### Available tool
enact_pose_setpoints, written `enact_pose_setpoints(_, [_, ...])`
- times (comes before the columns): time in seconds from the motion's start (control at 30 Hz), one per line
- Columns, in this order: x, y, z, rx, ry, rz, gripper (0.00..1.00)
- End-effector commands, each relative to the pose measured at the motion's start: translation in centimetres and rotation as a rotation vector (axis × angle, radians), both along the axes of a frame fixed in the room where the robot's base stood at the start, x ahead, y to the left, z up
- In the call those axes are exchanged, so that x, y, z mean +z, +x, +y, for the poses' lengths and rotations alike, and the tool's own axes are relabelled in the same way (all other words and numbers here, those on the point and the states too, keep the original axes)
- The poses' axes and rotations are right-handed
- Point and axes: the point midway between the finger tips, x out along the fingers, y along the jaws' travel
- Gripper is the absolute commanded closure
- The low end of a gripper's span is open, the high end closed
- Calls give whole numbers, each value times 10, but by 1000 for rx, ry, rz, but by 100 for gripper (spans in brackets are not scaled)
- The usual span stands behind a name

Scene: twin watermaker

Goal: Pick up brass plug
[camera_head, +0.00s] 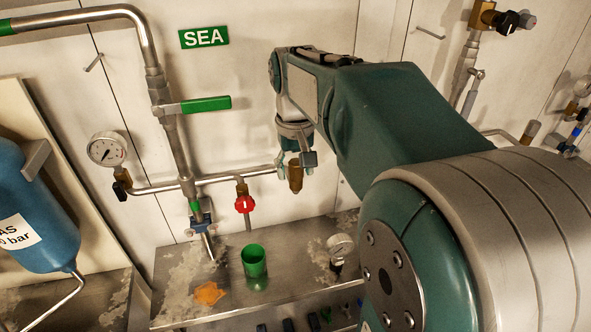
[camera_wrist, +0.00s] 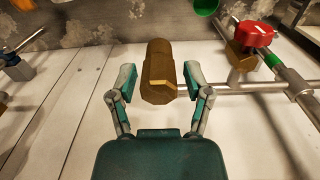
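The brass plug (camera_wrist: 157,72) is a stubby brown-gold piece with a faceted, hexagonal-looking lower part. In the wrist view it lies between the two fingers of my gripper (camera_wrist: 158,82), with a narrow gap showing on each side. The fingers are open around it. In the head view the plug (camera_head: 295,176) hangs upright below my gripper (camera_head: 294,160), by the right end of the horizontal steel pipe (camera_head: 222,179). Whether it is joined to that pipe is hard to tell.
A red-handled valve (camera_head: 244,204) hangs left of the plug. Below, a steel bench (camera_head: 220,295) carries a green cup (camera_head: 254,261), an orange piece (camera_head: 209,294) and a gauge (camera_head: 340,246). A green-handled valve (camera_head: 206,104) is on the upright pipe.

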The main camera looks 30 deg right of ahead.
Motion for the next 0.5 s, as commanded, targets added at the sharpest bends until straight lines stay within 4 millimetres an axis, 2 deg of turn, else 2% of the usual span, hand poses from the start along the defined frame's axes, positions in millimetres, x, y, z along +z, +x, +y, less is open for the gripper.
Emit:
enact_pose_setpoints(0.03, [0,0,0,0,0,0,78])
enact_pose_setpoints(0.07, [0,0,0,0,0,0,91])
enact_pose_setpoints(0.1, [0,0,0,0,0,0,100])
enact_pose_setpoints(0.5, [2,0,0,0,0,1,100])
